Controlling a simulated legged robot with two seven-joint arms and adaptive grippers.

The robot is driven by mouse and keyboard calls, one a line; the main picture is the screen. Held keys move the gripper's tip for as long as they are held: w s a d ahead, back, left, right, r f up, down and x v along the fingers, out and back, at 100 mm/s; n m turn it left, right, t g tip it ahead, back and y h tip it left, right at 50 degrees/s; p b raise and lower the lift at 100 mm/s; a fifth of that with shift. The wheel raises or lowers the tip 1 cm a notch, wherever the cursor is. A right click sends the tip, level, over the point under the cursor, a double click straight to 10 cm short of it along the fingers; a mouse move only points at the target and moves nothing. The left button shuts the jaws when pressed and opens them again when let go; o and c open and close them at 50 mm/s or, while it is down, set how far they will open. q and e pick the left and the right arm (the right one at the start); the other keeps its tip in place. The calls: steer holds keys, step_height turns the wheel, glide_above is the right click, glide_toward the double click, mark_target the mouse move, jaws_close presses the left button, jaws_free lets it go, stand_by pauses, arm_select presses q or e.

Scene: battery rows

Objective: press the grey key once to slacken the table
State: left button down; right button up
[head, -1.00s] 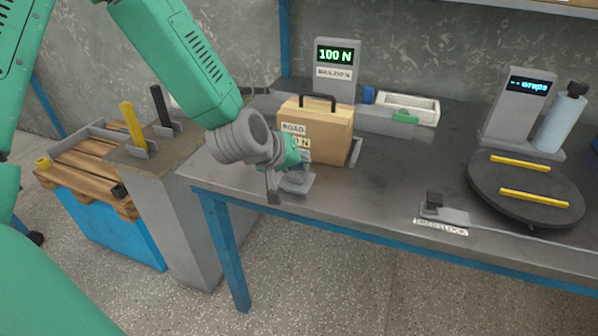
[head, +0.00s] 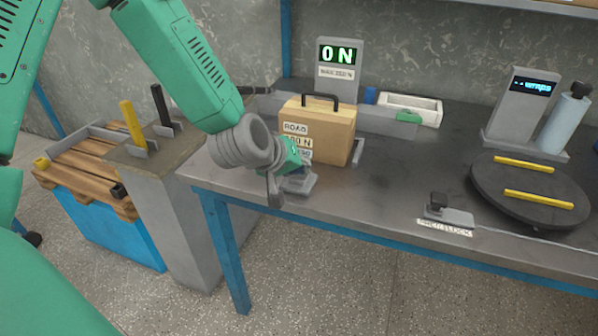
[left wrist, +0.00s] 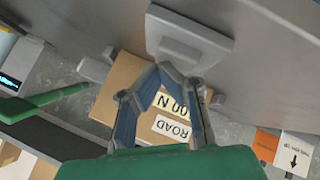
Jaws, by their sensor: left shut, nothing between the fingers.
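A low grey block with a raised pad, which looks like the grey key (head: 300,184), sits at the bench's front left edge. It also shows in the left wrist view (left wrist: 190,42). My left gripper (head: 274,195) is shut and empty, right beside this block, hiding part of it. In the left wrist view its fingertips (left wrist: 165,70) meet near the block's edge; I cannot tell whether they touch it. The grey readout (head: 340,54) behind shows 0 N. My right gripper is not in view.
A tan case with a black handle (head: 332,132) stands just behind the gripper. A round dark turntable (head: 489,187) with yellow bars is at the right. A black knob (head: 438,199) stands on the front edge. The middle of the bench is mostly clear.

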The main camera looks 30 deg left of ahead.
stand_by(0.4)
arm_select(q)
steer(key=shift+a+r+p, duration=0.25)
steer(key=shift+r+p, duration=0.95)
steer(key=shift+p, duration=0.1)
step_height(320, 180, up, 5)
steer(key=p, duration=0.5)
steer(key=shift+r, duration=0.1)
